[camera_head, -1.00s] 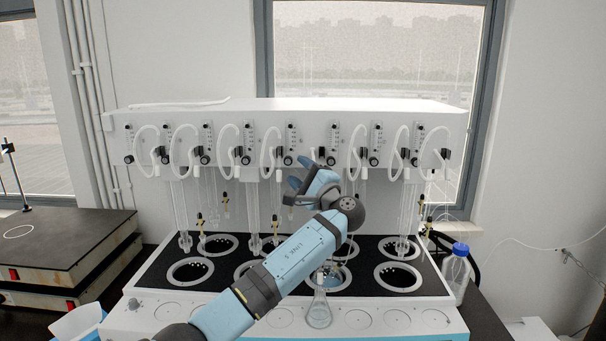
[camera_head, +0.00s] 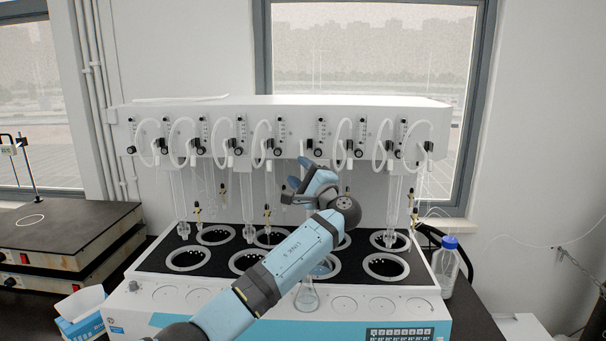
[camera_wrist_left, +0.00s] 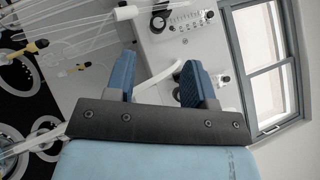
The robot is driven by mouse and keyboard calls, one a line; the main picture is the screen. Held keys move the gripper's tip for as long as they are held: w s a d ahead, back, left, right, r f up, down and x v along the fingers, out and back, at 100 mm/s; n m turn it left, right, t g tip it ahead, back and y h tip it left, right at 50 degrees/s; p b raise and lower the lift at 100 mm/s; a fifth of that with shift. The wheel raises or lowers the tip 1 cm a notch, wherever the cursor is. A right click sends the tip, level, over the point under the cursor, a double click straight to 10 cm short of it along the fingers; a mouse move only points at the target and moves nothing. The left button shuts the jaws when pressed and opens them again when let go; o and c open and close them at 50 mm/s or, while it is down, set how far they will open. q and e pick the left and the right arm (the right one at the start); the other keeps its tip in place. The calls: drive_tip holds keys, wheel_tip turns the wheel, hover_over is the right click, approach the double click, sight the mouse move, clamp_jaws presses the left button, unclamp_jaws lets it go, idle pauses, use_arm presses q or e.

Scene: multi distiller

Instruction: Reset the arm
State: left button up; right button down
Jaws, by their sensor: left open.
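My left arm reaches in from the bottom of the head view. Its gripper (camera_head: 296,174) is up in front of the distiller's back panel, below the row of knobs and tubes. In the left wrist view the two blue fingers (camera_wrist_left: 157,80) stand apart with nothing held between them; a white tube shows behind them. The multi distiller (camera_head: 400,303) is a wide white machine with a black top and several round heating wells. A glass flask (camera_head: 307,298) stands at its front edge, partly hidden by my arm. My right gripper is not in view.
A bottle with a blue cap (camera_head: 446,266) stands at the machine's right end. Dark hot plates (camera_head: 65,235) and a blue-white box (camera_head: 80,312) are at the left. Glass tubes hang above the wells. A window (camera_head: 375,45) is behind.

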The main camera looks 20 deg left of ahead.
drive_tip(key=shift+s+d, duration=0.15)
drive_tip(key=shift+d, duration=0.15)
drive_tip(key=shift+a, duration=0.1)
